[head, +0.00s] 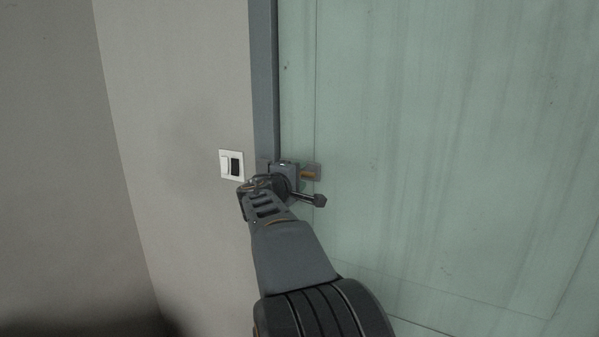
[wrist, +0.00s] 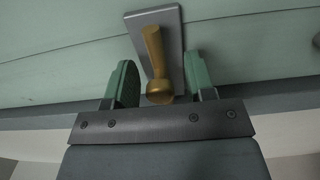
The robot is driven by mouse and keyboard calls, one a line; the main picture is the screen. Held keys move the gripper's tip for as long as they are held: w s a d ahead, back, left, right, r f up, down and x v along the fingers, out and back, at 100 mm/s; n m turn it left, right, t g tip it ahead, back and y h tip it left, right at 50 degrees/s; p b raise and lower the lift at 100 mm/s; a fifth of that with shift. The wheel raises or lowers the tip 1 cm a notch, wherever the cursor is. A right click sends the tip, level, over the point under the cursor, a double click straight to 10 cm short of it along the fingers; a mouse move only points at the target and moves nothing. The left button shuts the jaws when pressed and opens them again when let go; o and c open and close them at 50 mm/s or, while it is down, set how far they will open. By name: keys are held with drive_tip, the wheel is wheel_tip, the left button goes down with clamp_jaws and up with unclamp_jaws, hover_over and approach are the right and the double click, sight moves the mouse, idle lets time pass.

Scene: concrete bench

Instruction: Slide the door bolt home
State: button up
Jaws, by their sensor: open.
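The door bolt's brass handle (wrist: 154,55), with a round knob at its end, stands out from a grey backplate (wrist: 173,28) on the pale green door (wrist: 60,40). In the wrist view my gripper (wrist: 160,82) is open. Its two green fingers stand on either side of the brass handle, with a gap on both sides. In the head view the brass part (head: 309,175) and plate show just right of my gripper (head: 284,175), beside the door frame. My gripper hides much of the bolt there, and I cannot tell how far it is drawn.
A grey door frame (head: 263,75) runs upright left of the door. A white switch plate with a dark rocker (head: 236,166) is on the wall left of my gripper. The door surface to the right is clear.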

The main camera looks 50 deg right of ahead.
drive_tip(key=shift+d, duration=0.3)
clamp_jaws()
idle(0.4)
drive_tip(key=shift+w, duration=0.1)
